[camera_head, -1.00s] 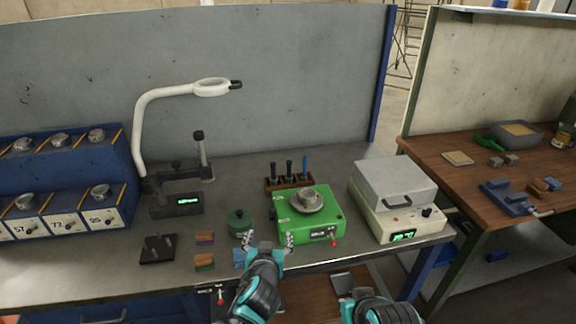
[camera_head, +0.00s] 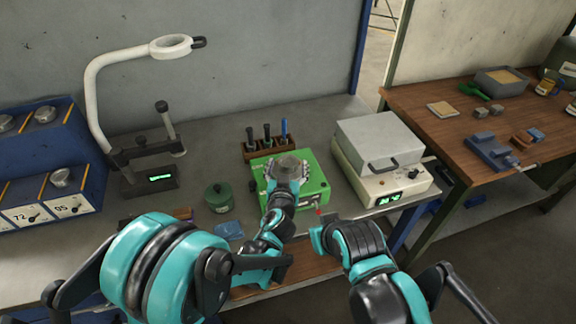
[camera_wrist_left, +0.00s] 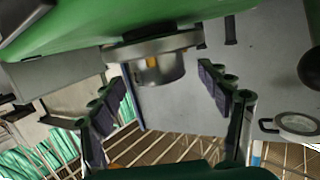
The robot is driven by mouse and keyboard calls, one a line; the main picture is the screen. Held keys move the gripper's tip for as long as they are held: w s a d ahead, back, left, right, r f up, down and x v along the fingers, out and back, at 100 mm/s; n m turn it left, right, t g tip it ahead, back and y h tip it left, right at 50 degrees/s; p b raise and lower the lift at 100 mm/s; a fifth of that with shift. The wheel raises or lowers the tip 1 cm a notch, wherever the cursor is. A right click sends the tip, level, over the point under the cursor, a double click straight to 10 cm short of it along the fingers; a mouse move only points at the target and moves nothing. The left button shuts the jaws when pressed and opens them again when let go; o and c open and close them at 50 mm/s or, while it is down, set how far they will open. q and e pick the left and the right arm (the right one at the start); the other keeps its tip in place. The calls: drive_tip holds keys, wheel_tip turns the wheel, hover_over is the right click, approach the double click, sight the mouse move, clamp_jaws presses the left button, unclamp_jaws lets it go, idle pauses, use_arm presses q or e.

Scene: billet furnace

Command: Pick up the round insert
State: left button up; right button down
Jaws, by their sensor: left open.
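The round insert (camera_head: 291,166) is a grey metal cylinder on the green box-shaped device (camera_head: 318,192). In the left wrist view, where the scene appears upside down, the insert (camera_wrist_left: 158,68) hangs between my fingers beside the green housing (camera_wrist_left: 75,28). My left gripper (camera_head: 286,176) is at the insert, one finger on each side. In the left wrist view the left gripper (camera_wrist_left: 162,84) is open, with visible gaps between both fingers and the insert. The insert's lower part is partly hidden by the gripper in the head view.
A rack of tools (camera_head: 268,146) stands behind the green device. A white boxy unit with a display (camera_head: 385,185) is close on the right. A green round pot (camera_head: 219,197) and a blue cloth-like piece (camera_head: 228,230) lie left. A magnifier lamp (camera_head: 92,110) stands further left.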

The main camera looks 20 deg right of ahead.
use_arm(q)
drive_tip(key=shift+x, duration=1.25)
drive_tip(key=shift+s, duration=0.15)
drive_tip(key=c, duration=0.3)
clamp_jaws()
drive_tip(key=shift+r, duration=0.1)
